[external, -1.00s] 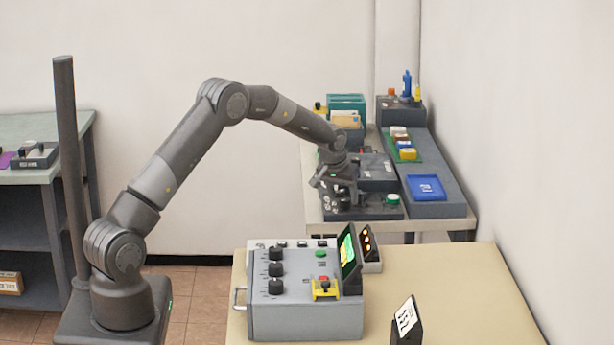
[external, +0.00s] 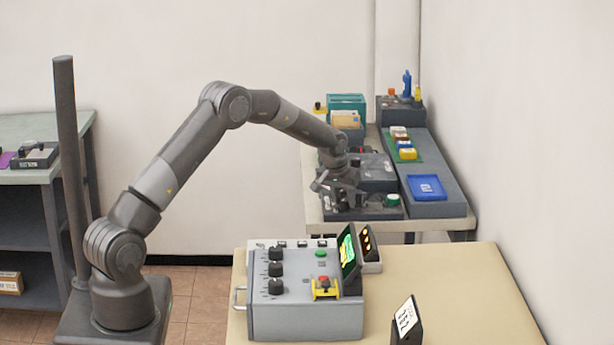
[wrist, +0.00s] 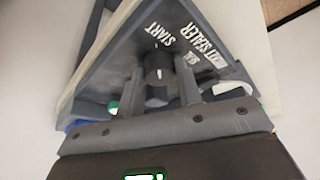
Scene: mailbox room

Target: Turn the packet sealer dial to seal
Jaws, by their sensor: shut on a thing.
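The packet sealer (external: 382,176) is a dark grey machine on the back table, with a sloped front panel. In the wrist view its panel (wrist: 112,72) shows tilted, with white lettering reading START and part of SEALER. My gripper (external: 338,192) is at the left part of the sealer's front. In the wrist view my gripper's fingers (wrist: 158,84) stand on either side of a dark round dial (wrist: 157,66) and are shut on it. The dial's pointer and setting marks cannot be made out. The gripper hides much of the dial in the external view.
A green button (external: 392,200) is right of my gripper on the sealer. A blue tray (external: 426,188) lies to its right, and a teal box (external: 346,102) stands behind.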

